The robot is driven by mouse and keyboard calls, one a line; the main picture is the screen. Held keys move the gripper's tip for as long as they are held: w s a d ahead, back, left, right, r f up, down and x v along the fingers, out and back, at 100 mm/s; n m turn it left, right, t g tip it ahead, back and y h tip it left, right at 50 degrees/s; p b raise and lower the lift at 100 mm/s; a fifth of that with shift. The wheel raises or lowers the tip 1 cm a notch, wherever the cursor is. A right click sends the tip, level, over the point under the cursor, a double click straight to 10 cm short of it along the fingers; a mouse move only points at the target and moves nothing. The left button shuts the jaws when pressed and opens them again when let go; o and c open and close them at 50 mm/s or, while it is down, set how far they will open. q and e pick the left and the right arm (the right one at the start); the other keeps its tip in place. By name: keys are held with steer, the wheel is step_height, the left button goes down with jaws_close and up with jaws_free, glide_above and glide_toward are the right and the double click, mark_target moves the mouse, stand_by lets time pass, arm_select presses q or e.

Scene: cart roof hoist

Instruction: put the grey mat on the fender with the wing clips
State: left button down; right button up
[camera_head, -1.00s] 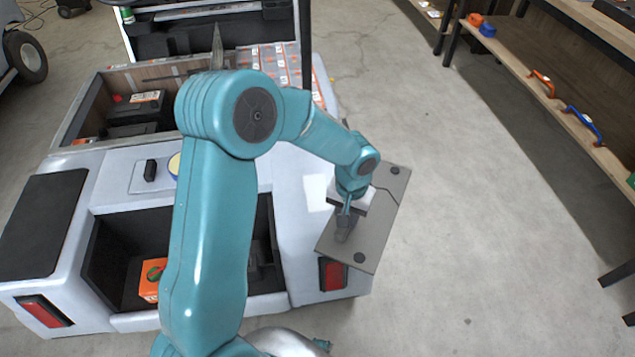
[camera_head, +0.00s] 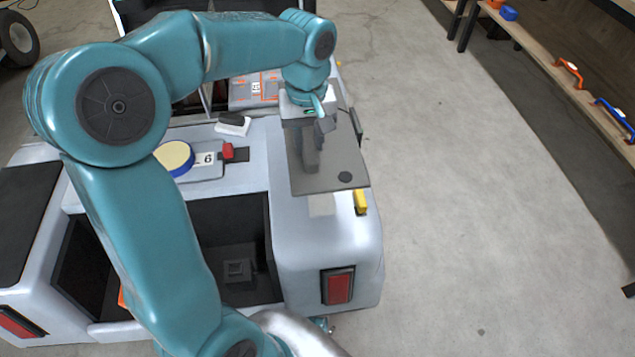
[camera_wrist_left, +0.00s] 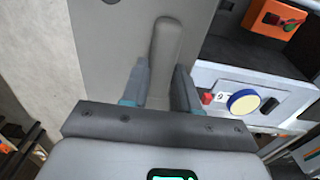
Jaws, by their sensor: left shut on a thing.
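The grey mat (camera_head: 338,165) is a flat grey plate with dark round spots and a raised grip bar. My left gripper (camera_head: 311,143) is shut on that bar. In the left wrist view the mat (camera_wrist_left: 100,50) spreads beyond my left gripper (camera_wrist_left: 160,82), with the bar between the fingers. The mat lies over the cart's right fender (camera_head: 325,242); I cannot tell whether it touches. A yellow clip (camera_head: 361,201) shows at the mat's near right corner, and a dark green piece (camera_head: 356,128) at its right edge. My right gripper is not in view.
Left of the mat, the cart deck carries a round blue-and-cream knob (camera_head: 175,158), a red knob (camera_head: 228,151) and a black-and-white block (camera_head: 233,123). A dark open bay (camera_head: 235,230) lies in front. A shelf (camera_head: 545,60) with handles stands right, across clear floor.

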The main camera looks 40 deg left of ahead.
arm_select(q)
step_height(320, 180, down, 20)
steer(key=b, duration=0.4)
steer(key=shift+b, duration=0.3)
steer(key=shift+s+d+r, duration=0.1)
steer(key=shift+r, duration=0.05)
steer(key=c, duration=1.3)
jaws_free()
steer(key=shift+f, duration=0.2)
steer(key=o, duration=0.5)
steer(key=shift+r, duration=0.1)
steer(key=shift+c, duration=0.2)
